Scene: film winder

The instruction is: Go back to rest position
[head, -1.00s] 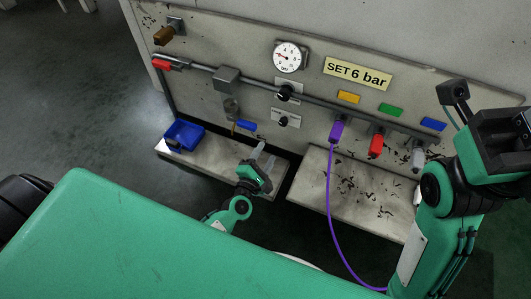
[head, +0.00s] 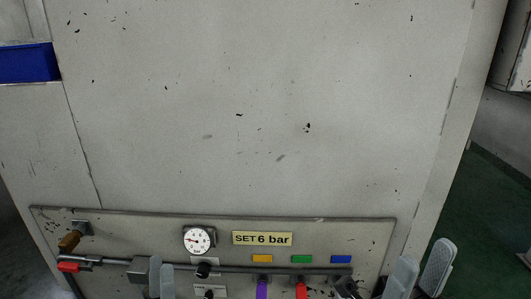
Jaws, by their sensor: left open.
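In the head view, my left gripper (head: 161,281) shows only as two grey fingertips at the bottom edge, in front of the lower left of the panel (head: 350,232). It is open, with nothing seen between the tips. My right gripper (head: 420,270) shows as two grey fingers at the bottom right, spread apart and empty. Both arms behind the fingers are out of view.
A blue bin (head: 27,63) is at upper left. The wall above is bare.

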